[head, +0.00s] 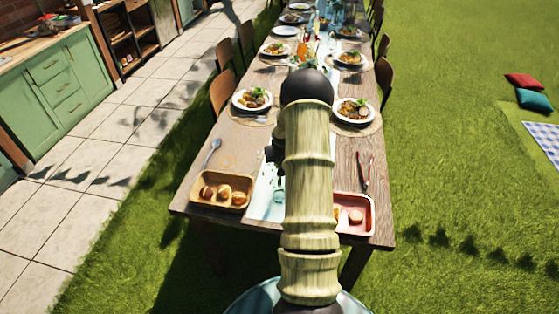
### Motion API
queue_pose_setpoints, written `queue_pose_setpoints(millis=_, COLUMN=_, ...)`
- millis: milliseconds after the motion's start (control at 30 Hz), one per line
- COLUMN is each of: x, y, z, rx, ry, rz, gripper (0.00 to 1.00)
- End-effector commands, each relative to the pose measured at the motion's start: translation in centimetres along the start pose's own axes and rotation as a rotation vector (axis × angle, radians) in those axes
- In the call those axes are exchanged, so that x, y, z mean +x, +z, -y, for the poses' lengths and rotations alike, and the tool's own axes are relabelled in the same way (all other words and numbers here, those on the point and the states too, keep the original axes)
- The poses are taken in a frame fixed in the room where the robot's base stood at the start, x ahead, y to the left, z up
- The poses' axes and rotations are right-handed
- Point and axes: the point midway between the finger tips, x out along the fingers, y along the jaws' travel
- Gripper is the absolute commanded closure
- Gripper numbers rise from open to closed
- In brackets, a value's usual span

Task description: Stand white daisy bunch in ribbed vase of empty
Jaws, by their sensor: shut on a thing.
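My arm rises through the middle of the head view and hides most of my gripper. Only a dark part of the gripper (271,153) shows at the arm's left side, above the near half of the table. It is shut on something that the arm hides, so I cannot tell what. I cannot make out the white daisy bunch or the ribbed vase for sure. Flowers and glassware (305,45) stand mid-table, too small to tell apart.
The long wooden table (190,192) runs away from me. A tray with bread rolls (207,203) is at its near left, a red tray (366,230) at its near right. Several plates of food line both sides, with chairs (222,92) alongside. Open grass lies to the right.

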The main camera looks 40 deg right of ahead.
Motion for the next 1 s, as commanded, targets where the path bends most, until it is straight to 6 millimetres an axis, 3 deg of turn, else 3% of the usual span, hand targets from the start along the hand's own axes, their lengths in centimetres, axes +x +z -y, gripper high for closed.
queue_pose_setpoints(millis=333, x=2.2, y=0.9, z=0.0, rx=0.001, ry=0.000, rz=0.001, gripper=1.00)
queue_pose_setpoints(millis=767, x=2.5, y=1.0, z=0.0, rx=0.001, ry=0.000, rz=0.000, gripper=1.00)
queue_pose_setpoints(millis=800, x=2.5, y=1.0, z=0.0, rx=0.001, ry=0.000, rz=0.000, gripper=0.83)
queue_pose_setpoints(millis=900, x=2.5, y=1.0, z=0.0, rx=0.001, ry=0.000, rz=0.000, gripper=0.64)
queue_pose_setpoints(millis=1000, x=2.5, y=1.0, z=0.0, rx=0.001, ry=0.000, rz=0.000, gripper=0.62)
